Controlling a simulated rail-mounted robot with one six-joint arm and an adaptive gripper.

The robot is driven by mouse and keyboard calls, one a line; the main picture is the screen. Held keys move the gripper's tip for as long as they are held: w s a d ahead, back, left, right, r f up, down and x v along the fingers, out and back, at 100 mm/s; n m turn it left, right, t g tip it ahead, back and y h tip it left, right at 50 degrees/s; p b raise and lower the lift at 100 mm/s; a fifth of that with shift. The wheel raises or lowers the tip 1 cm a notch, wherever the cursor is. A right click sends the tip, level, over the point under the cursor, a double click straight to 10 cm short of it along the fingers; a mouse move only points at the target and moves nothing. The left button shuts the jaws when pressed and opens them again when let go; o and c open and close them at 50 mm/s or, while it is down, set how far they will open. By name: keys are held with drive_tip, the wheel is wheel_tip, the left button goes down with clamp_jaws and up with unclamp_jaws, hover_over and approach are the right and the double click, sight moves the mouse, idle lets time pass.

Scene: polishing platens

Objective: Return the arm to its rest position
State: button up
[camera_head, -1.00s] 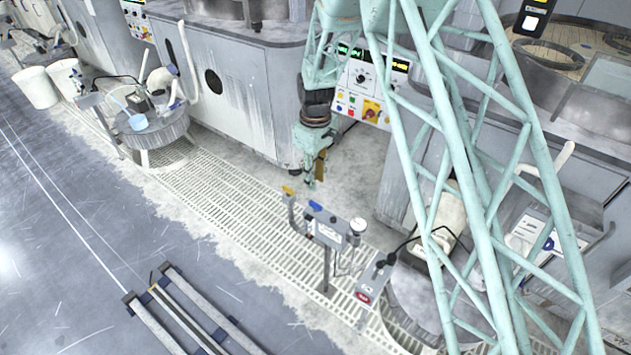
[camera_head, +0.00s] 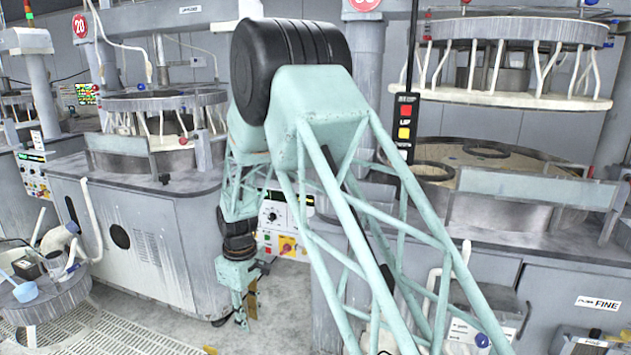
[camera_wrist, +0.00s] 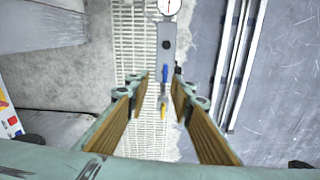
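My gripper (camera_head: 246,306) hangs pointing down at the end of my folded pale-green lattice arm, in front of the gap between two grey polishing machines. In the wrist view my gripper (camera_wrist: 160,95) has its two wood-coloured finger pads spread wide apart. Nothing is held between them. Through the gap I see the floor grating and a post with a gauge, a blue handle and a yellow handle, well below the fingers.
Polishing machines (camera_head: 130,240) stand left and right of the arm. A control panel (camera_head: 285,222) is just behind the gripper. The gauge post (camera_wrist: 166,45) stands on the grating (camera_wrist: 130,50).

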drive_tip(key=s+d+r+m+t, duration=0.1)
drive_tip(key=s+d+r+m, duration=0.1)
drive_tip(key=s+d+r, duration=0.5)
drive_tip(key=s+d+r+m, duration=0.2)
drive_tip(key=d+r, duration=0.8)
drive_tip(key=r, duration=0.4)
drive_tip(key=s+d+r+m+t, duration=0.1)
drive_tip(key=s+d+r+m, duration=0.1)
drive_tip(key=s+d+r, duration=0.5)
drive_tip(key=s+d+r+m, duration=0.3)
drive_tip(key=s+d+r, duration=0.7)
drive_tip(key=s+d, duration=0.15)
drive_tip(key=s+d+m+t, duration=0.1)
drive_tip(key=s+d+m, duration=0.1)
drive_tip(key=s, duration=0.7)
drive_tip(key=s+d+m, duration=0.2)
drive_tip(key=s+d, duration=0.1)
drive_tip(key=s, duration=0.6)
drive_tip(key=shift+s+d+t, duration=0.35)
drive_tip(key=shift+t, duration=0.05)
idle(1.9)
